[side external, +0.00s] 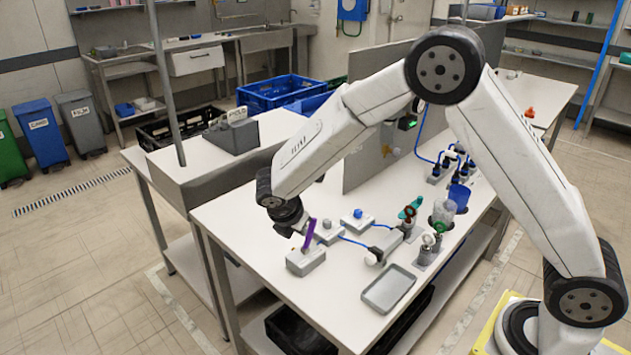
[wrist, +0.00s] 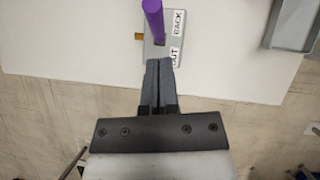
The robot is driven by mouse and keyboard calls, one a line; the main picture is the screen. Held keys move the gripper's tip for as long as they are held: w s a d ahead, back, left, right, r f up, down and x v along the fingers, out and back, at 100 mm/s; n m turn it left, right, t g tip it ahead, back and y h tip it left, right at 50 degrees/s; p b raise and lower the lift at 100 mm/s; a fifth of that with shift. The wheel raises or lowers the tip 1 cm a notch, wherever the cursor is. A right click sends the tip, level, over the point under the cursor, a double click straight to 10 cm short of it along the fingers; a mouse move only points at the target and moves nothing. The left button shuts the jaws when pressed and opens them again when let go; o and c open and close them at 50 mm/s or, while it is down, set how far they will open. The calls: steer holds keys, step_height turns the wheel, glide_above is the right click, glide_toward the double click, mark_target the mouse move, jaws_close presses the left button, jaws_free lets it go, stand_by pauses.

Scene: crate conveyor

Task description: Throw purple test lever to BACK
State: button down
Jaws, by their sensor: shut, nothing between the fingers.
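The purple test lever (side external: 308,235) rises from a grey box (side external: 306,262) near the left front edge of the white table. In the wrist view the lever (wrist: 153,20) comes up through a slot in a grey plate (wrist: 160,52), beside labels reading BACK (wrist: 180,22) and OUT (wrist: 176,57). I cannot tell which label it leans towards. My gripper (wrist: 158,62) is shut and empty, its tips just short of the lever in the wrist view. In the side view my gripper (side external: 303,227) is beside the lever; whether they touch is unclear.
Other grey boxes, one with a blue button (side external: 358,214), stand right of the lever. A grey tray (side external: 389,289) lies at the front, also at the wrist view's top right (wrist: 292,25). Valves and a blue cup (side external: 459,195) stand farther right. An upright panel (side external: 372,160) is behind.

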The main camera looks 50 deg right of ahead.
steer(key=v, duration=1)
steer(key=shift+r, duration=0.45)
steer(key=shift+s, duration=0.2)
steer(key=s+d+f+m+y, duration=0.2)
steer(key=s+d+f+m, duration=0.1)
steer(key=s+m, duration=0.5)
steer(key=s+d+f+m+t+y, duration=0.1)
steer(key=s+d+f+m+y, duration=0.1)
steer(key=s+d+m, duration=0.3)
steer(key=s+m+y, duration=0.1)
steer(key=s+m, duration=0.3)
steer(key=m, duration=0.3)
steer(key=shift+s+d+f+y, duration=0.3)
steer(key=shift+s+f, duration=0.05)
steer(key=shift+f, duration=0.05)
